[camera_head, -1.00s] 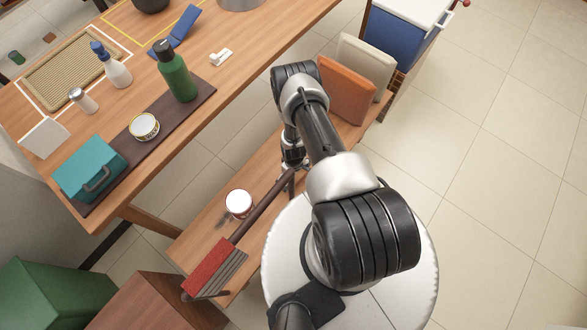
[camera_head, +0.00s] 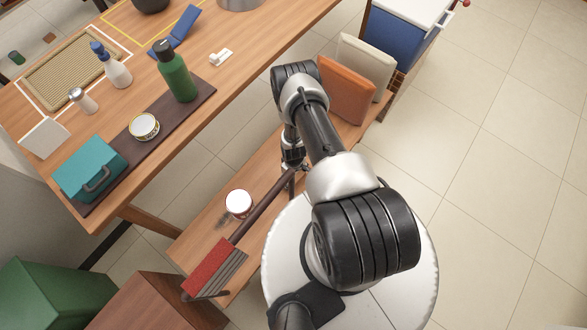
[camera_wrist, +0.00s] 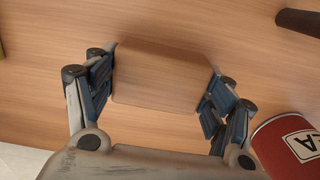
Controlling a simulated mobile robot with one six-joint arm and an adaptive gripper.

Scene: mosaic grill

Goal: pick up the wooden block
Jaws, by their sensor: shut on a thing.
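The wooden block (camera_wrist: 165,62) shows in the wrist view, a plain brown piece with rounded edges and almost the same colour as the wood surface under it. My gripper (camera_wrist: 162,84) has one finger pressed to each side of the block and is shut on it. I cannot tell whether the block rests on the surface or is a little above it. In the head view my gripper (camera_head: 292,168) is low over the wooden bench (camera_head: 205,225), partly behind my arm, and the block is hidden there.
A red-labelled can (camera_wrist: 292,147) stands close to the right finger; its white top shows in the head view (camera_head: 239,203). A brush (camera_head: 207,267) with a long dark handle lies near my gripper. Orange (camera_head: 346,90) and beige (camera_head: 367,66) upright pieces stand farther along the bench.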

